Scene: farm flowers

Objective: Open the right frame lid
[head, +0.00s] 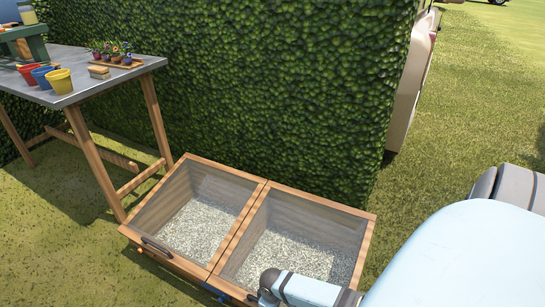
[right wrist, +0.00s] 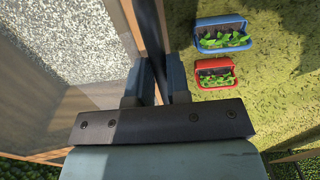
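The wooden cold frame has two glass-topped lids side by side, and pale gravel shows through both. The right frame lid (head: 318,211) lies down on its box in the head view. The left lid (head: 218,186) is also down, with a dark handle (head: 157,247) on its front edge. My right arm reaches in from the lower right, over the right lid's front corner. In the right wrist view my right gripper (right wrist: 160,75) has its fingers close together around a dark handle bar (right wrist: 151,28) beside the wooden edge. My left gripper is not in view.
A blue planter (right wrist: 222,34) and a red planter (right wrist: 215,74) with green plants sit on the grass by the frame's front. A tall hedge (head: 250,80) stands behind the frame. A metal-topped table (head: 90,85) with pots is at the left.

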